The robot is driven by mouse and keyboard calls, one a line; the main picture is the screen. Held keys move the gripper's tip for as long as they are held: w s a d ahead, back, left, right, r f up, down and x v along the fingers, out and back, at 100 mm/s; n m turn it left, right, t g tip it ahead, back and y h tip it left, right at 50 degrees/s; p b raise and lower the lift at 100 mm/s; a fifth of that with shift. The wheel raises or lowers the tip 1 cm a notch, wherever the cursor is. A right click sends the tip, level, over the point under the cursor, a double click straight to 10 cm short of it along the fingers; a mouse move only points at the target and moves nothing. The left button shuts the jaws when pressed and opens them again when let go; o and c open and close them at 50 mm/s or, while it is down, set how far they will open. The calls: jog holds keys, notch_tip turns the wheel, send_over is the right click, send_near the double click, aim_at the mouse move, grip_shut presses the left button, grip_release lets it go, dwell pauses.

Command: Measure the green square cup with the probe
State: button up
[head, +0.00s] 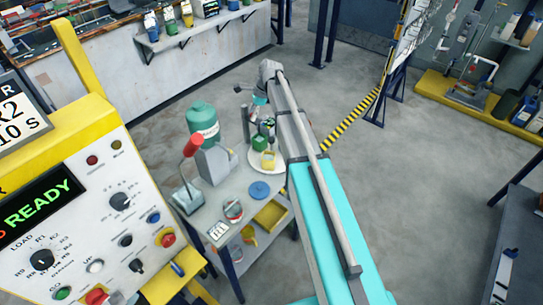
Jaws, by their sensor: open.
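A small green square cup (259,142) stands on a round white plate (281,165) on the grey table, beside my arm. A yellow cup (268,161) stands just in front of it on the same plate. My gripper (264,121) hangs from the end of the arm, small in the picture, just above and behind the green cup. Its fingers are hard to make out; it is open, and I see nothing held in it. Whether it touches the cup cannot be told. I cannot pick out the probe with certainty.
A yellow control console (100,180) fills the left. Open floor (430,160) lies to the right.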

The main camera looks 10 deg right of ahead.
jog(key=shift+f+b, duration=2.65)
jog(key=shift+f, duration=0.15)
jog(key=p+v, duration=1.3)
jog(key=v, duration=0.1)
jog(key=s+a+f+n+h+b, duration=0.1)
jog(key=s+f+n+b, duration=0.2)
jog(key=s+n, duration=0.3)
jog(key=s+a+f+n+h+b, duration=0.1)
jog(key=s+n, duration=0.5)
jog(key=s, duration=0.7)
jog(key=s+a+f+n+h+b, duration=0.1)
jog(key=s+f+n+b, duration=0.4)
jog(key=s, duration=0.5)
jog(key=shift+f+n+h, duration=0.5)
jog(key=shift+f+h, duration=0.15)
jog(key=shift+h, duration=0.15)
jog(key=shift+o, duration=0.3)
jog(key=shift+a, duration=0.15)
